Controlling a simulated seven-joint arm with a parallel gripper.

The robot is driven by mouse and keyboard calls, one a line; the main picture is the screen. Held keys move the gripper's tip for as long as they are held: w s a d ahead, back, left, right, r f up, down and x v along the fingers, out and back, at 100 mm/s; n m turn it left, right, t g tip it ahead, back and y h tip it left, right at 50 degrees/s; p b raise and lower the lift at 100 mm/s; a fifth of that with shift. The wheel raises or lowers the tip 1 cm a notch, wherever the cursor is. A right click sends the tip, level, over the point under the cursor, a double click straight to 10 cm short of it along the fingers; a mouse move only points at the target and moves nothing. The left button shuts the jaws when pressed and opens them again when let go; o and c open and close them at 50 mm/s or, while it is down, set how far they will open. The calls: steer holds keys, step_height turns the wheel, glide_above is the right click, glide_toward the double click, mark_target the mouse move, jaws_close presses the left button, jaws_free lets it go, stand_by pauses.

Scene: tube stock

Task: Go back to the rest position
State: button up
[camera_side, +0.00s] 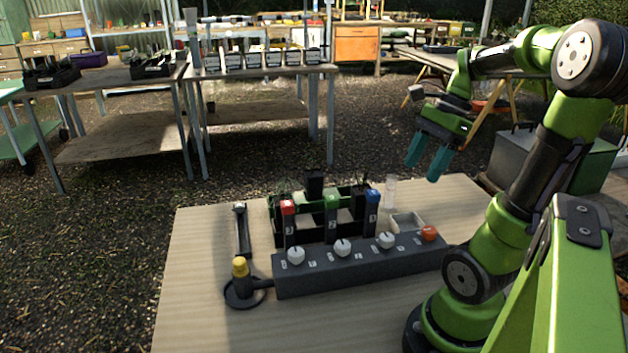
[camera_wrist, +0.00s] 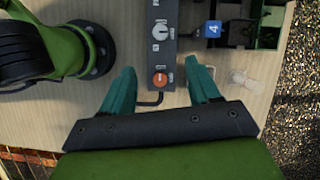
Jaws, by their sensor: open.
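My gripper (camera_side: 428,160) is raised in the air above the back right of the wooden table (camera_side: 195,275) in the side view. Its two teal fingers are spread apart with nothing between them. In the wrist view my gripper (camera_wrist: 162,88) points down toward the table, and the orange knob (camera_wrist: 160,79) of the dark control box shows between its fingers, well below. No object is held.
The dark control box (camera_side: 355,268) has white knobs and an orange one. Behind it stands a green rack (camera_side: 275,215) with red, green and blue-topped holders. A clear tube (camera_side: 390,190) stands behind a small white tray (camera_side: 407,222).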

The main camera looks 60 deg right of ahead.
steer(key=shift+d, duration=0.1)
steer(key=w+a+f+n+t+h, duration=0.1)
steer(key=w+a+n+t+h, duration=0.15)
steer(key=w+a+n, duration=0.75)
steer(key=s+a+r+n+t, duration=0.1)
steer(key=a+n+t, duration=0.1)
steer(key=a+n, duration=0.9)
steer(key=shift+a+r+y, duration=0.15)
steer(key=shift+a+y, duration=0.2)
steer(key=shift+a, duration=0.3)
steer(key=shift+s, duration=0.1)
